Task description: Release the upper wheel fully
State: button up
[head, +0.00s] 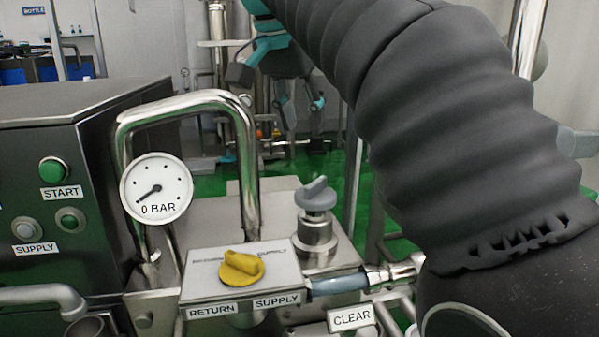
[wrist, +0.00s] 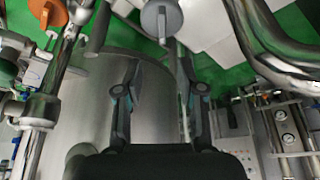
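A grey round knob (head: 316,195) with a raised grip bar sits on a steel valve stem, right of the yellow selector. A similar grey knob (wrist: 162,20) shows at the top middle of the wrist view, beyond my fingertips. An orange knob (wrist: 48,12) shows at its top left. I cannot tell which of these is the upper wheel. My gripper (wrist: 160,75) is open, its two fingers apart with nothing held between them. In the head view my gripper is partly seen at the top, behind my dark sleeved arm, apart from the grey knob.
A yellow selector (head: 241,267) sits on a plate labelled RETURN and SUPPLY. A gauge (head: 156,188) has its needle near 0 BAR. A bent steel pipe (head: 185,103) rises behind it. A dark control panel (head: 55,200) stands left, with a green START button (head: 53,170).

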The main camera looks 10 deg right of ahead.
aim_at(316, 182)
jog(key=b+x, duration=0.2)
jog(key=x, duration=0.4)
jog(key=b+x, duration=0.1)
jog(key=x, duration=0.6)
jog(key=shift+w+f+b, duration=0.2)
jog(key=shift+w+b, duration=0.1)
jog(key=shift+b, duration=0.1)
grip_shut()
